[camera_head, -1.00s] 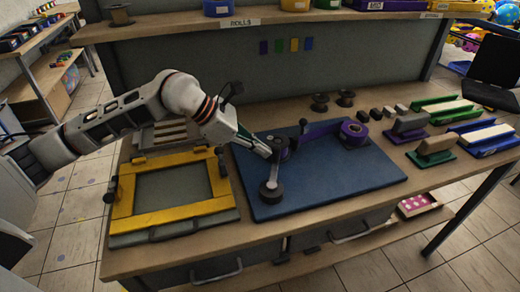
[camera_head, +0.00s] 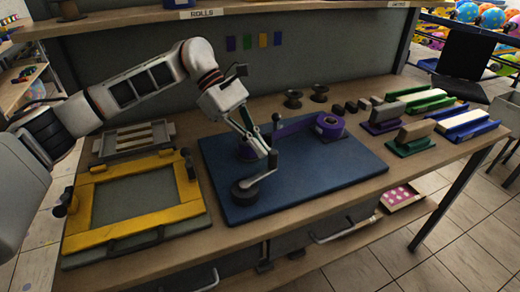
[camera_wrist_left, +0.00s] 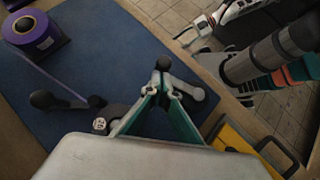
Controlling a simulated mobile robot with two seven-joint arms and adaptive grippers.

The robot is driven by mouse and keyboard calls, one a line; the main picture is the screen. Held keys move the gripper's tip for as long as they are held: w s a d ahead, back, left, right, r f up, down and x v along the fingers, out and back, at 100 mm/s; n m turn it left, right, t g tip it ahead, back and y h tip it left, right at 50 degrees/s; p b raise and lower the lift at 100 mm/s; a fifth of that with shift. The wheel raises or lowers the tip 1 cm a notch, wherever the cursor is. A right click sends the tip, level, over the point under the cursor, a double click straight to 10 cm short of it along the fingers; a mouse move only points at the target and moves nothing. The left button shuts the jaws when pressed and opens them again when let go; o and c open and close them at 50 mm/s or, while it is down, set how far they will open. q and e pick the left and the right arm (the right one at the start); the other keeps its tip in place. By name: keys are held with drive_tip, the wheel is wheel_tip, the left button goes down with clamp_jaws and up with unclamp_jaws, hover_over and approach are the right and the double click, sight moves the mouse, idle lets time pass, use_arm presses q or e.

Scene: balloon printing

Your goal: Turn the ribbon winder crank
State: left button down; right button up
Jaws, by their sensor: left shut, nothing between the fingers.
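The ribbon winder stands on a blue board (camera_head: 340,180). A purple ribbon roll (camera_head: 330,125) is at its back right, and a ribbon runs from it toward a spool (camera_head: 247,148) partly hidden behind my gripper. The grey crank (camera_head: 257,182) has a round base at the board's front left, and its arm points right to an upright handle. My left gripper (camera_head: 265,150) is shut and empty, tips down close to the handle; contact is unclear. In the left wrist view the handle knob (camera_wrist_left: 163,63) shows just beyond the fingertips (camera_wrist_left: 163,91).
A yellow frame (camera_head: 145,235) lies left of the board, with a grey rack (camera_head: 133,140) behind it. Small dark spools (camera_head: 293,99) stand behind the board. Blocks and coloured trays (camera_head: 470,122) fill the right side. A shelf edge (camera_head: 230,12) runs overhead.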

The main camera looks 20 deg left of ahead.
use_arm(q)
drive_tip(key=shift+d+f+m+g, duration=0.2)
drive_tip(key=shift+d+m+g, duration=0.15)
drive_tip(key=shift+m+g, duration=0.05)
drive_tip(key=shift+s+d+r+b, duration=0.1)
drive_tip(key=shift+s+d+b, duration=0.15)
drive_tip(key=shift+d, duration=0.25)
drive_tip(key=shift+s+d+r+b, duration=0.1)
drive_tip(key=shift+s+d+b, duration=0.05)
drive_tip(key=shift+d+b, duration=0.25)
drive_tip(key=shift+d, duration=0.1)
drive_tip(key=v, duration=0.7)
drive_tip(key=shift+r, duration=0.3)
